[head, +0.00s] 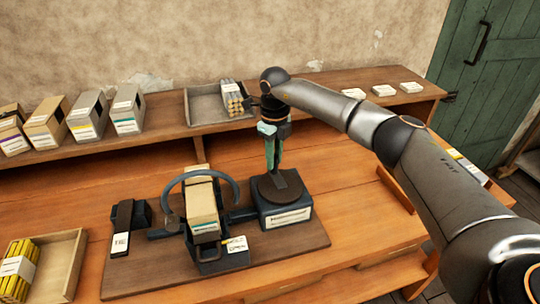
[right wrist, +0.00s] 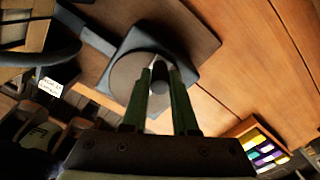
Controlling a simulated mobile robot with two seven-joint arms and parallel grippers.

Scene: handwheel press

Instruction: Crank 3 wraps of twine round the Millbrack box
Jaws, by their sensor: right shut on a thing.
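A tan box (head: 203,207) stands in a dark holder in the middle of the winding machine, with a dark open ring (head: 172,190) arching around it. I cannot read its label as Millbrack. To its right is a dark block (head: 288,212) with a round crank disc (head: 290,185) on top; the disc also shows in the right wrist view (right wrist: 125,80). My right gripper (head: 272,165) points down over the disc, its green fingers shut on the dark crank knob (right wrist: 160,72). I cannot make out any twine on the box. My left gripper is out of view.
The machine sits on a brown board (head: 310,238). A dark block (head: 127,215) stands at its left. A tray of yellow sticks (head: 70,250) is at lower left. Several labelled boxes (head: 85,115) and a grey tray (head: 205,103) line the back shelf. The bench right of the board is partly clear.

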